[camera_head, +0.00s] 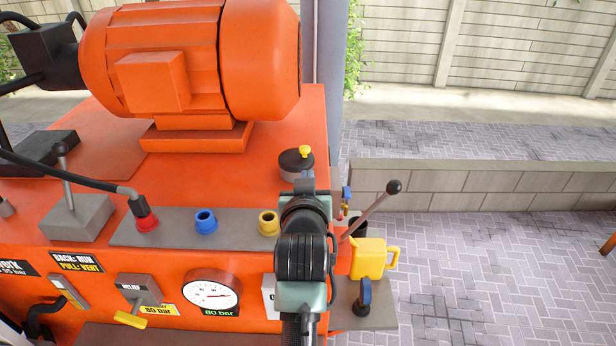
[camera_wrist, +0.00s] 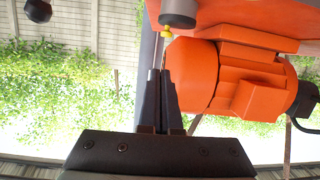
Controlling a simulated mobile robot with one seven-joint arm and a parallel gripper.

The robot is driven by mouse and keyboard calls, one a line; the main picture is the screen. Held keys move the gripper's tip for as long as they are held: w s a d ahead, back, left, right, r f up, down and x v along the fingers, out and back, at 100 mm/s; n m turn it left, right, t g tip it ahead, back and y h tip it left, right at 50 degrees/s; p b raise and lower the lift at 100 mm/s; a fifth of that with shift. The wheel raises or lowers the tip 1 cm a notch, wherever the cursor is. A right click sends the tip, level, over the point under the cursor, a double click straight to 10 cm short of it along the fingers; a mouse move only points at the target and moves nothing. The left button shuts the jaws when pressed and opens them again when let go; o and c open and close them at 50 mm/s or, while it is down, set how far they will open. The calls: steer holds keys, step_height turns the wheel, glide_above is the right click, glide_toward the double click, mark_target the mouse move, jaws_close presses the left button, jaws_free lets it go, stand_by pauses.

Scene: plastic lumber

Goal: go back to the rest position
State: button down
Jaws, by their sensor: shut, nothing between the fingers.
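My gripper (camera_wrist: 160,75) shows in the wrist view with its two dark fingers together and nothing between them. In the head view my arm reaches forward over the right part of the orange machine (camera_head: 110,190), and its fingers cannot be made out behind the wrist. The orange motor (camera_head: 190,65) stands on top of the machine. It also shows in the wrist view (camera_wrist: 240,80), right of the fingers.
A grey cap with a yellow knob (camera_head: 305,152) sits just beyond my wrist. A ball-topped lever (camera_head: 372,208) and a yellow jug (camera_head: 370,258) are close on the right. Blue (camera_head: 206,222) and yellow (camera_head: 268,222) sockets lie left. Paving farther right is open.

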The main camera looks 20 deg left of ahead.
steer(key=s+d+r+m+t+b, duration=0.1)
steer(key=s+d+r+t+b, duration=0.15)
steer(key=r, duration=0.45)
steer(key=s+d+r+t+h+b, duration=0.1)
steer(key=s+d+r+t, duration=0.15)
steer(key=r, duration=0.35)
steer(key=s+d+r+m+t+b, duration=0.1)
steer(key=d+r+t, duration=0.1)
steer(key=d+r, duration=0.35)
steer(key=s+d+r+t+h+b, duration=0.1)
steer(key=s+d+r+t, duration=0.1)
steer(key=s+r, duration=0.5)
steer(key=s+d+r+m+t+h+b, duration=0.1)
steer(key=s+d+r+t+h+b, duration=0.1)
steer(key=s+r, duration=0.6)
steer(key=shift+s+d+m+t, duration=0.3)
steer(key=shift+s+d+t, duration=0.2)
steer(key=shift+s+t, duration=0.55)
steer(key=shift+s+r, duration=0.1)
steer(key=shift+s, duration=0.05)
